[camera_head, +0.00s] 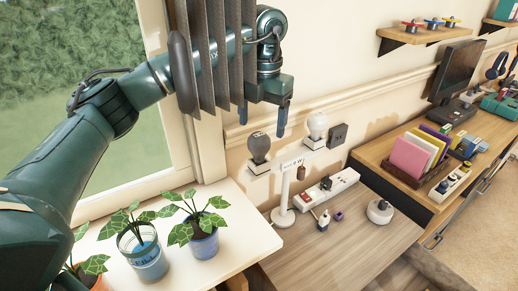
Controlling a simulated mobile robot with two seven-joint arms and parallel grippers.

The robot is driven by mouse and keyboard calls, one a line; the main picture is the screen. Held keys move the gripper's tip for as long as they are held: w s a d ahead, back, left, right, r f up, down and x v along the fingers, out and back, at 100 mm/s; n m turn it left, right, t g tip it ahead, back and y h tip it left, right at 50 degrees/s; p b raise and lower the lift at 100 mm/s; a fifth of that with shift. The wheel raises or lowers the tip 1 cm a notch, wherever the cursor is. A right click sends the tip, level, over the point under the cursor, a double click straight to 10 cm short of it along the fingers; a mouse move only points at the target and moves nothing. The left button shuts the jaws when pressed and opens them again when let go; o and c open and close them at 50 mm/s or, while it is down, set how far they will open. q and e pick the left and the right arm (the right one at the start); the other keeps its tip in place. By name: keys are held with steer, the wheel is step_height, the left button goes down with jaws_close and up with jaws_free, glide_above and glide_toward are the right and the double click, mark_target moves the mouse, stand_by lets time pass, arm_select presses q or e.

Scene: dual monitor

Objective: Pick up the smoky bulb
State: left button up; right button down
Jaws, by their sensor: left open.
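The smoky bulb (258,147) is dark grey and stands upright on a small holder at the left end of a white stand (285,198). A white bulb (317,125) stands at the stand's right end. My left gripper (262,119) is open and empty, with its blue-tipped fingers pointing down. In the picture it is just above the smoky bulb, and I see no contact; how far apart they are in depth I cannot tell. My right gripper is out of view.
A white power strip (326,188) and a round white device (380,211) lie on the wooden table (345,245). Potted plants (203,238) stand on the white sill at the left. Grey hanging slats (215,55) overlap my left arm. A desk with a monitor (457,70) is at the right.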

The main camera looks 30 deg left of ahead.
mark_target(261, 135)
arm_select(q)
step_height(261, 135, down, 3)
steer(key=shift+a, duration=0.1)
steer(key=f, duration=0.2)
steer(key=f+p, duration=0.1)
steer(key=f, duration=0.1)
steer(key=shift+s+a, duration=0.1)
steer(key=shift+a, duration=0.1)
steer(key=shift+f, duration=0.6)
steer(key=shift+c, duration=0.5)
steer(key=c, duration=1)
steer(key=shift+o, duration=0.2)
